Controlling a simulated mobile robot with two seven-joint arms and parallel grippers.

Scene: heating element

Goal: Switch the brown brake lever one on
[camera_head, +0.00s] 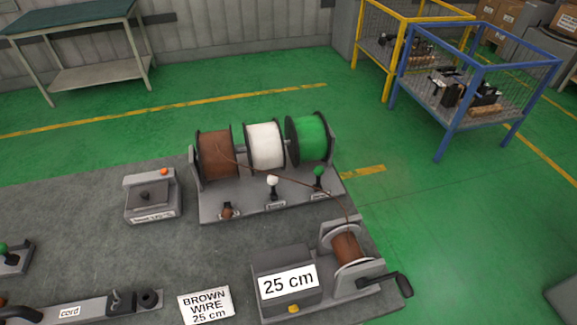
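The brown brake lever (228,211) is a short brown-knobbed lever at the front left of the spool stand's base (240,207). It sits lower than the other two levers, below the brown wire spool (215,155). The white lever (272,185) and the green lever (318,176) stand upright to its right, each with a ball knob. A brown wire runs from the brown spool across to a small winding reel (346,248) with a black crank. Neither of my grippers shows in the head view.
A grey box with an orange button (152,196) stands left of the spools. A "25 cm" display unit (288,283) and a "BROWN WIRE 25 cm" card (205,305) are in front. A "cord" device (70,310) lies front left. Grey worktop is bare between them.

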